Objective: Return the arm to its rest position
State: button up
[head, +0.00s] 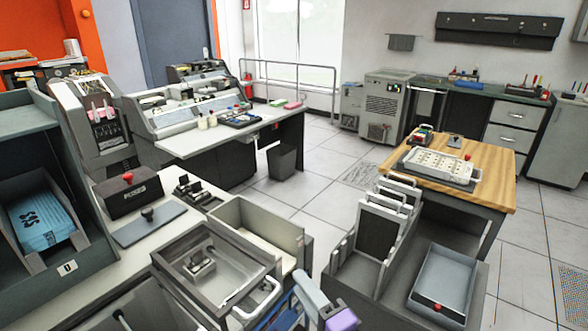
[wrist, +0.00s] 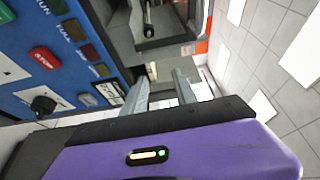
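My gripper (wrist: 160,84) shows in the wrist view, with two grey fingers standing apart and nothing between them. Its purple body fills the bottom of that view. In the head view, part of my arm, with a pale link and a purple section, shows at the bottom edge, right of the tray machine; the fingers are not visible there.
A grey machine with a clear-topped tray (head: 215,262) stands left of my arm. A grey rack unit (head: 375,230) and a light-blue bin (head: 441,279) stand to its right. A wooden table (head: 484,190) holds a white tray (head: 441,164). Tiled floor (head: 318,190) is open between the benches.

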jog(key=s+d+n+t+h, duration=0.3)
jog(key=s+d+n+h, duration=0.3)
jog(key=s+d, duration=0.55)
jog(key=s+d+f+n+g+h, duration=0.1)
jog(key=s+d+n+g, duration=0.1)
jog(key=s, duration=1.2)
jog(key=s+d+f+n+g+h, duration=0.1)
jog(key=s+d+n+h, duration=0.1)
jog(key=s, duration=1.1)
jog(key=shift+s+d+f+n+g, duration=0.35)
jog(key=shift+s+d+n+g, duration=0.05)
jog(key=shift+d+n, duration=0.55)
